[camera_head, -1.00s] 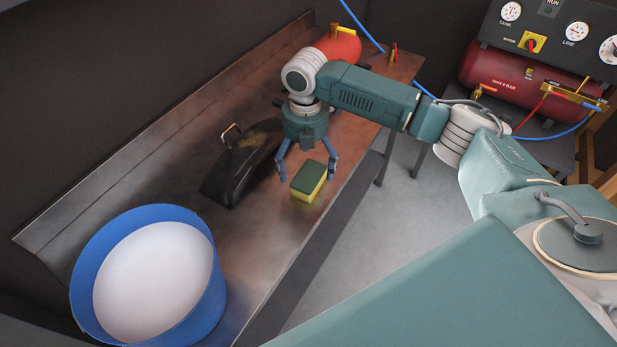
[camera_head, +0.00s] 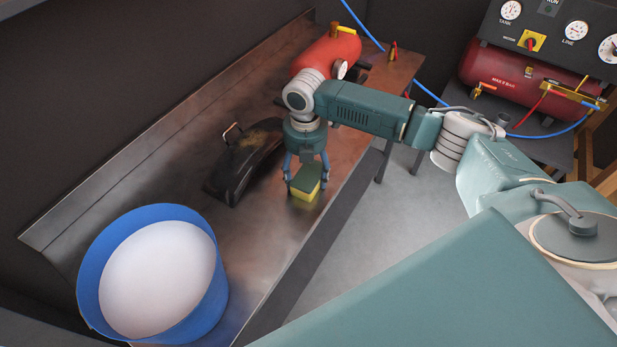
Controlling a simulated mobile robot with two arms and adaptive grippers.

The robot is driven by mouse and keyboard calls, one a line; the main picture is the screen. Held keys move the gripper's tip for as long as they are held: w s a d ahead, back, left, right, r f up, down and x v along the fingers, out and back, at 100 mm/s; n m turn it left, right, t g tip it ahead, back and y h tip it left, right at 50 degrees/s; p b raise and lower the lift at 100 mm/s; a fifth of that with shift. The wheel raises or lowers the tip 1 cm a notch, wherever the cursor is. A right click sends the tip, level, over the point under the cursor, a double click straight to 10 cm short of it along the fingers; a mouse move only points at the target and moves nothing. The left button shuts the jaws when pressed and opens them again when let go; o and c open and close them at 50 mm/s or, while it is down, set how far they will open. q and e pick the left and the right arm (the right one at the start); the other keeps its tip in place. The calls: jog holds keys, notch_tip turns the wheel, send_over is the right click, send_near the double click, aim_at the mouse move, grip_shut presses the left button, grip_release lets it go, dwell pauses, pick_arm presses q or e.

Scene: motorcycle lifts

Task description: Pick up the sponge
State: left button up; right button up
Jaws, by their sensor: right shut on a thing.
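The sponge (camera_head: 306,183) is yellow with a dark green top. It is on the metal workbench (camera_head: 262,248) near its front edge; I cannot tell whether it is lifted off the surface. My right gripper (camera_head: 306,180) points down over the sponge, and its blue-grey fingers are shut on the sponge's two sides. My left gripper is not in view.
A black curved part (camera_head: 240,168) with a handle lies left of the sponge. A blue round tub (camera_head: 215,290) with a white inside stands at the near left. A red tank (camera_head: 322,52) lies behind my right gripper. A red compressor (camera_head: 520,84) stands at the back right.

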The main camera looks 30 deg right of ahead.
aim_at(306, 171)
jog(key=shift+r, duration=0.1)
jog(key=shift+r, duration=0.65)
notch_tip(306, 171, up, 19)
jog(key=b, duration=0.3)
jog(key=shift+f, duration=0.2)
jog(key=shift+o, duration=0.6)
jog(key=c, duration=0.4)
